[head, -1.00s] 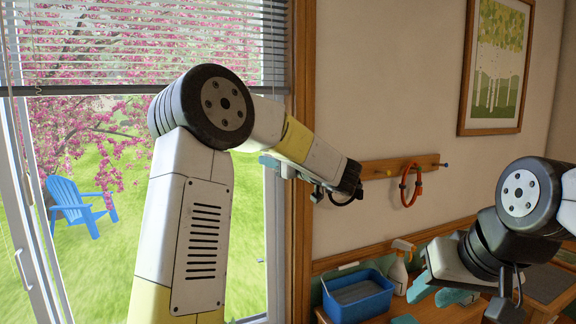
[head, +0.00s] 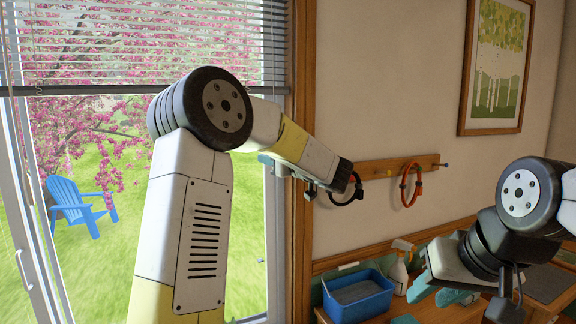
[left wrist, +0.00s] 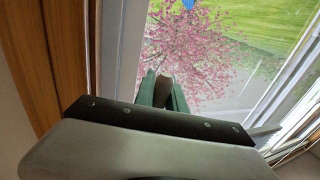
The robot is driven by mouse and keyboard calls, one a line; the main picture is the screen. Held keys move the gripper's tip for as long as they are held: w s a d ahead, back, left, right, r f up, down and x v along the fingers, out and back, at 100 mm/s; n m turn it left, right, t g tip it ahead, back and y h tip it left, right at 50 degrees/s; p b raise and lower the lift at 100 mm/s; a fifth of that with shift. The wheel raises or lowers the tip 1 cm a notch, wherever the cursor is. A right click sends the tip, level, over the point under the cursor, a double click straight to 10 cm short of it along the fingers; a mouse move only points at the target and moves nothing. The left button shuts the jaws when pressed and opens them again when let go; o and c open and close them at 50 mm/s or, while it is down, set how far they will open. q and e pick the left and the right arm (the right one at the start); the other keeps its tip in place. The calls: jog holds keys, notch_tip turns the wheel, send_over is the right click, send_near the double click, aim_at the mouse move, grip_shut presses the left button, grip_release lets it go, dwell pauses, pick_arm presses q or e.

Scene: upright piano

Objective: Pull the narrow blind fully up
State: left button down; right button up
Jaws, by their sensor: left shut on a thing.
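The blind (head: 150,88) hangs over the top of the window in the head view, its grey bottom rail level and its slats above it. My left gripper (head: 266,161) is beside the right window frame, below the rail, with its fingers pointing left. In the left wrist view my left gripper (left wrist: 163,82) has its green fingers shut on a small brownish piece (left wrist: 162,90), which looks like the blind's cord pull. Its cord is too fine to make out. My right gripper (head: 438,290) is at the lower right, its teal fingers apart and empty.
A wooden peg rail (head: 385,168) with an orange ring (head: 411,188) is on the wall right of the window. A blue bin (head: 358,298) and a spray bottle (head: 399,268) stand below. A framed picture (head: 496,65) hangs at upper right.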

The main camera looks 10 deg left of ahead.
pick_arm(q)
notch_tip(320, 180, down, 9)
dwell(0.5)
jog(key=shift+f, duration=0.1)
notch_tip(320, 180, down, 9)
dwell(0.5)
notch_tip(320, 180, down, 9)
dwell(0.6)
notch_tip(320, 180, down, 9)
dwell(0.6)
notch_tip(320, 180, down, 9)
dwell(0.6)
